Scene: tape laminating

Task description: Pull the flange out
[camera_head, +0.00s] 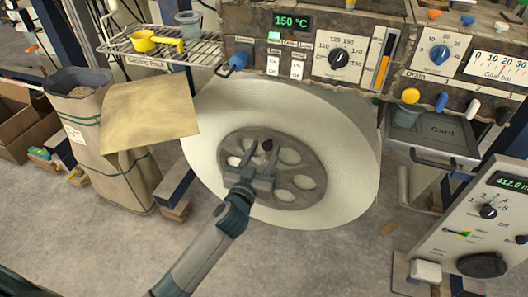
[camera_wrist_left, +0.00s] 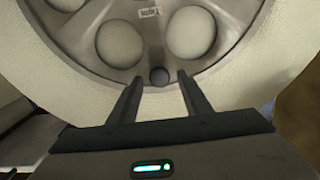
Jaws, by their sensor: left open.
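The flange (camera_head: 308,153) is a round dark-grey metal disc with several oval holes, set in the middle of a large white roll (camera_head: 352,165). A small dark knob (camera_head: 267,145) stands at the flange's middle. My left gripper (camera_head: 260,160) is in front of the flange, its fingers pointing at the knob. In the left wrist view the fingers (camera_wrist_left: 159,80) are open, one on each side of the knob (camera_wrist_left: 160,76), with gaps to it. The flange (camera_wrist_left: 150,48) also shows there with a small label. My right gripper is not in view.
A machine panel (camera_head: 300,40) with dials and switches hangs above the roll. A card tray (camera_head: 435,135) and control box (camera_head: 480,220) are at right.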

